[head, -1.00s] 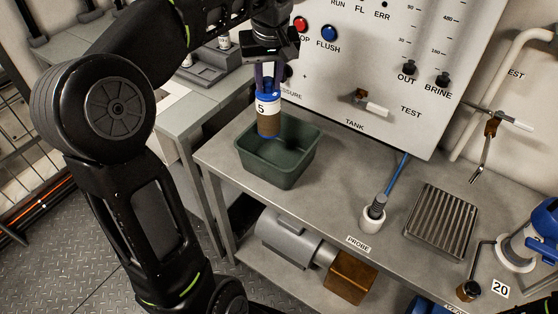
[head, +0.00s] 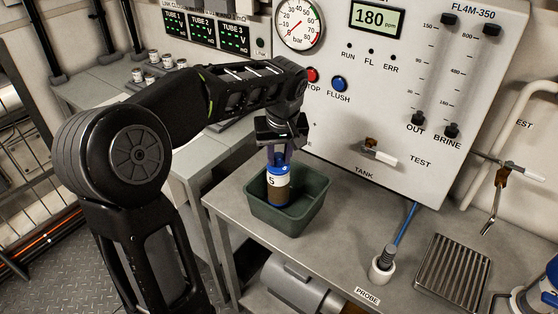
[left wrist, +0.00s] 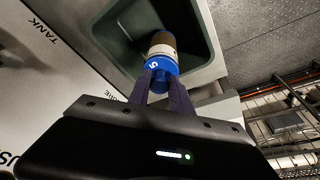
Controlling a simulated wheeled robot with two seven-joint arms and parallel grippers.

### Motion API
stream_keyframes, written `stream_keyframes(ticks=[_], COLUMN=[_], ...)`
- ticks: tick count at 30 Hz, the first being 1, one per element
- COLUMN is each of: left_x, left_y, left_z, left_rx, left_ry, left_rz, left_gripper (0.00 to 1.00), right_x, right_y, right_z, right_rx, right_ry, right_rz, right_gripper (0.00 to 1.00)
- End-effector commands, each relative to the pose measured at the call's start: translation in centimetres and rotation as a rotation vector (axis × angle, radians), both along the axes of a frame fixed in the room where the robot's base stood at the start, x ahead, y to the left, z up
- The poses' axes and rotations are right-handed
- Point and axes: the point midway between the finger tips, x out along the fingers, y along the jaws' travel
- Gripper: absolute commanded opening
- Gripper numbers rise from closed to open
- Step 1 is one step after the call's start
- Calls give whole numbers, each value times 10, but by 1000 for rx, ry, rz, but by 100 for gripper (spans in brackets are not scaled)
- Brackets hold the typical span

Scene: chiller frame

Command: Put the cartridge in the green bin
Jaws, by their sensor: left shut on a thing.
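The cartridge (head: 278,187) has a blue cap, a white label with a 5 and a brown lower body. My left gripper (head: 278,160) is shut on its blue top and holds it upright, with its lower part inside the green bin (head: 306,214). Whether the cartridge touches the bin floor cannot be told. In the left wrist view the cartridge (left wrist: 161,52) is between the fingers (left wrist: 160,82), and the bin (left wrist: 205,58) is around and beyond it. My right gripper is not in view.
The bin stands on a grey bench (head: 345,235) in front of the panel (head: 400,110). A probe in a white holder (head: 382,268) and a ribbed tray (head: 450,266) are to the right. A valve handle (head: 380,153) sticks out of the panel.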

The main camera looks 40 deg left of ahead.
Motion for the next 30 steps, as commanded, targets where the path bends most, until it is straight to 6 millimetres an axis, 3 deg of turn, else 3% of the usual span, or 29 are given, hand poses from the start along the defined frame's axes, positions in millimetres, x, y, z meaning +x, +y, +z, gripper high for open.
stream_keyframes(ticks=[4,15,16,24,30], left_x=[0,0,0,0,0], left_y=[0,0,0,0,0], left_z=[-17,-22,-22,-20,-20], left_rx=[0,0,0,0,0], left_ry=[1,-1,0,0,0], left_rz=[0,0,0,0,0], left_gripper=[0,0,26,47,47], right_x=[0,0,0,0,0], right_y=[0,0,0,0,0], right_z=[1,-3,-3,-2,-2], right_rx=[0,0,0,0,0], right_ry=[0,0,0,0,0], right_rz=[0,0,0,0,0], right_gripper=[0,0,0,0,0])
